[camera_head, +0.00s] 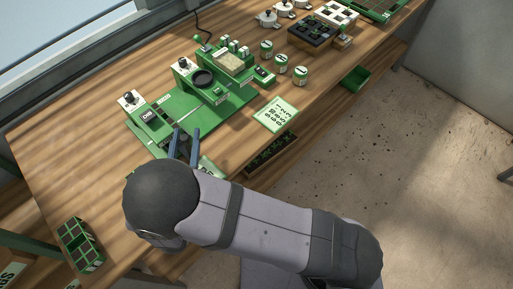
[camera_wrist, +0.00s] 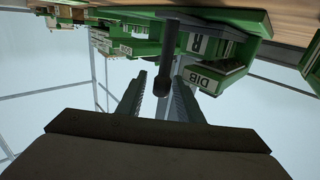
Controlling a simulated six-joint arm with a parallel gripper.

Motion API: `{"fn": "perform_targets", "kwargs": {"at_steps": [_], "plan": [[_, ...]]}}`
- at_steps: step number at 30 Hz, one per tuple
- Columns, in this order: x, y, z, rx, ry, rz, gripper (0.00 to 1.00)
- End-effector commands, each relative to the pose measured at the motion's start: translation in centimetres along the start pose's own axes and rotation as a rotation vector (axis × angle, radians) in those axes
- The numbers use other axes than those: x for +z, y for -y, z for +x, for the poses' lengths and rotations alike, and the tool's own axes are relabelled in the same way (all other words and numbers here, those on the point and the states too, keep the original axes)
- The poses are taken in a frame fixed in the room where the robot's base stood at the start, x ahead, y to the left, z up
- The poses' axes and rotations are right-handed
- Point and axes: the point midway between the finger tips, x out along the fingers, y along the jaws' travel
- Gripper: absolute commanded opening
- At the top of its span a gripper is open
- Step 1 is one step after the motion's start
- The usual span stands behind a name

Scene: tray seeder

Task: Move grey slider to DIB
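A green box with a white "DIB" label (camera_wrist: 207,79) shows right of centre in the wrist view. A block reading DIB (camera_head: 148,115) also shows at the left end of the green seeder base in the head view. A dark grey upright bar (camera_wrist: 170,55), perhaps the grey slider's handle, reaches between my fingers in the wrist view. My gripper (camera_head: 185,137) is over the near left part of the base. Its two fingers (camera_wrist: 161,93) are apart, with visible gaps beside the bar. I cannot tell whether either finger touches it. My arm hides part of the base.
A green divided box (camera_head: 80,244) is at the lower left. The wooden table (camera_head: 65,150) is clear at left.

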Motion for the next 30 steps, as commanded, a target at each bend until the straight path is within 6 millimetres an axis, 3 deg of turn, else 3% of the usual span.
{"fn": "perform_targets", "kwargs": {"at_steps": [12,30], "plan": [[-0.2,-2.5,2.5,0.002,-0.001,0.002,0.38],[0.2,-2.5,-5.1,0.000,-0.001,-0.002,0.38]]}}
